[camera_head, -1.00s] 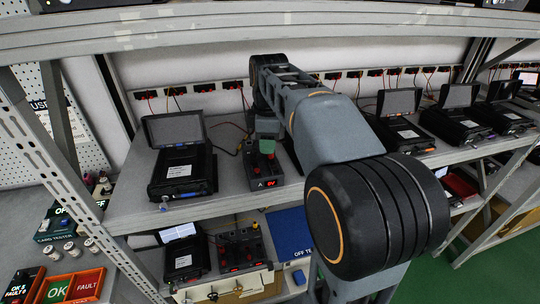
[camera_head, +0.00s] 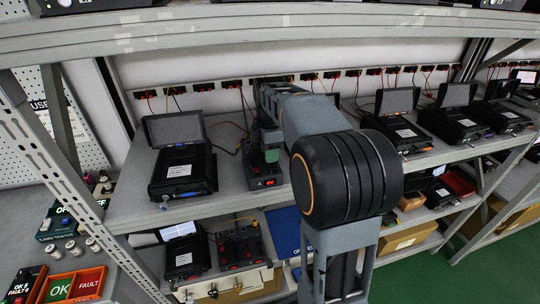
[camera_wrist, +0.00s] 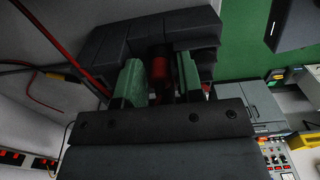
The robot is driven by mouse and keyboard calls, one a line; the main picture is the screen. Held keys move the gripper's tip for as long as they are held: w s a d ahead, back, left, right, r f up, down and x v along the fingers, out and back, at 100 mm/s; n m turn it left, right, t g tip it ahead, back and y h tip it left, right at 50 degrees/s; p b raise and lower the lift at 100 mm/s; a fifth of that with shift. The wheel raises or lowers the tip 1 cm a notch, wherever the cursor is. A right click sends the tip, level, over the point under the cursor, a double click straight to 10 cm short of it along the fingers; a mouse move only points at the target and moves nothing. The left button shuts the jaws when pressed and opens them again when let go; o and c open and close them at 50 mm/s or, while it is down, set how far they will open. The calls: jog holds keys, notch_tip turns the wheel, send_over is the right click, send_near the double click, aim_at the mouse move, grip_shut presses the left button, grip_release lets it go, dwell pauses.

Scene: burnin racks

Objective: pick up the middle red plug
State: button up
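My gripper (camera_wrist: 159,80) shows in the wrist view with its two green-tipped fingers apart. A red plug (camera_wrist: 158,68) stands between the fingers, with a dark gap on each side. Another bit of red shows beside the right finger. In the head view, my gripper (camera_head: 272,154) is low over the dark tester box (camera_head: 266,183) on the upper shelf, which has a lit red display on its front. A red plug (camera_head: 254,169) shows left of the fingers. My gripper and arm hide much of the box top, so I cannot tell which plug is the middle one.
A black case (camera_head: 181,174) with a raised screen stands left of the tester box. More cases (camera_head: 401,132) stand to the right. Red sockets (camera_head: 232,85) with thin cables line the back wall. A lower shelf holds another panel (camera_head: 240,249) with red plugs.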

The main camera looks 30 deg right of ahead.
jog(key=shift+c, duration=0.4)
jog(key=c, duration=0.4)
jog(key=shift+c, duration=0.2)
jog(key=shift+r, duration=0.1)
jog(key=shift+r, duration=0.25)
notch_tip(320, 180, up, 6)
jog(key=shift+r, duration=0.2)
jog(key=s+a+b, duration=0.1)
jog(key=s+b, duration=0.2)
jog(key=s, duration=0.6)
jog(key=s+a+b, duration=0.2)
jog(key=s, duration=0.6)
jog(key=shift+s+a+b, duration=0.3)
jog(key=shift+s+b, duration=0.05)
jog(key=shift+b, duration=0.05)
jog(key=shift+f, duration=0.1)
